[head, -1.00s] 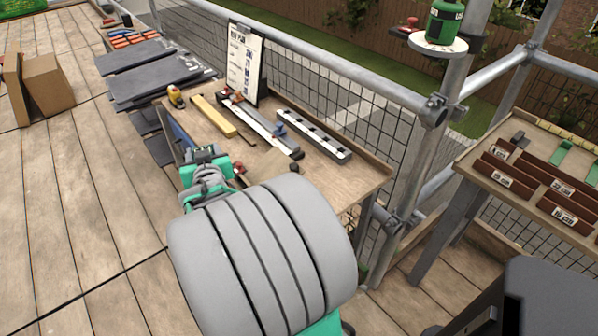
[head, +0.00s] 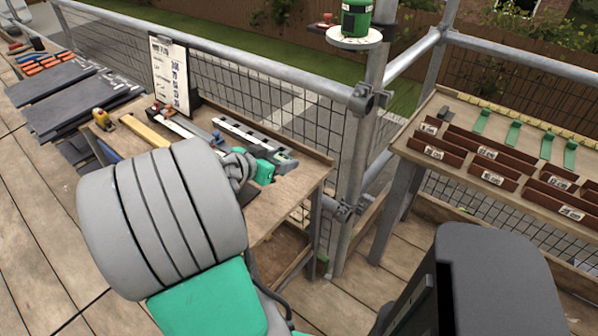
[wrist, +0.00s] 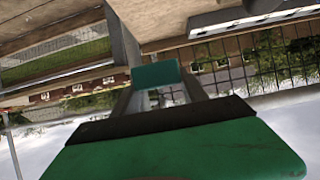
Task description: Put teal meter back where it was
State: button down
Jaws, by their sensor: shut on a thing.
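My gripper (head: 266,172) is over the right part of the wooden workbench (head: 262,222), beside the grey slotted bar (head: 232,134). In the wrist view two grey fingers (wrist: 157,92) are closed on a teal block (wrist: 156,73), which looks like the teal meter. The block sits between the fingertips, and only its near face shows. In the head view my wrist and arm hide most of the gripper, and I cannot pick the meter out from the green gripper parts.
The bench holds a yellow tape measure (head: 103,119), a yellow bar (head: 146,130) and a clipboard (head: 170,75). Slates (head: 75,105) lie at left. Brown labelled bins (head: 485,150) and green clips (head: 513,134) fill the right-hand table. A scaffold post (head: 358,150) stands between the tables.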

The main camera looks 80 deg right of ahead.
send_over(299, 177)
notch_tip(299, 177, down, 7)
jog(key=shift+a, duration=0.15)
jog(key=f, duration=0.3)
jog(key=shift+d+f, duration=0.25)
jog(key=shift+f, duration=0.1)
jog(key=c, duration=0.6)
grip_release()
jog(key=v, duration=1.2)
jog(key=shift+s, duration=0.1)
